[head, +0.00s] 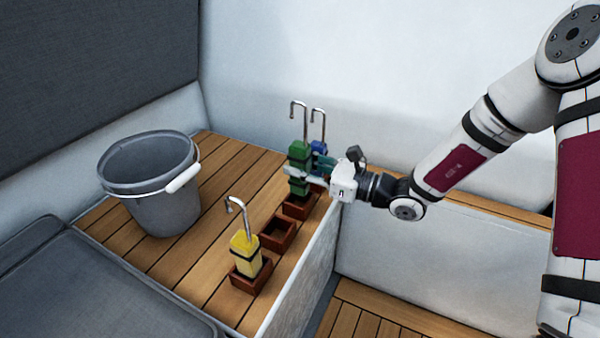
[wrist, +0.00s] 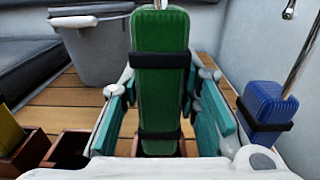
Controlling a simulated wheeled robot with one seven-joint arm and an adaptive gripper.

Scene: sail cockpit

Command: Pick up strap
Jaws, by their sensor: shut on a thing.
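A green strap bundle (head: 299,158) with dark bands and a metal hook stands upright at the far end of a row of small brown boxes. My gripper (head: 305,172) is shut on it from the right side. In the wrist view the green strap (wrist: 160,85) stands between the two teal-padded fingers. Its lower end is at or just above a brown box (head: 298,210); I cannot tell whether it is clear of it. A blue strap (head: 319,148) with a hook stands just behind, partly hidden by my gripper; it also shows in the wrist view (wrist: 268,105).
A yellow strap (head: 245,255) with a hook stands in the nearest brown box (head: 250,281). An empty brown box (head: 277,234) sits between. A grey bucket (head: 160,205) stands on the wooden bench at left. White walls are close behind the straps.

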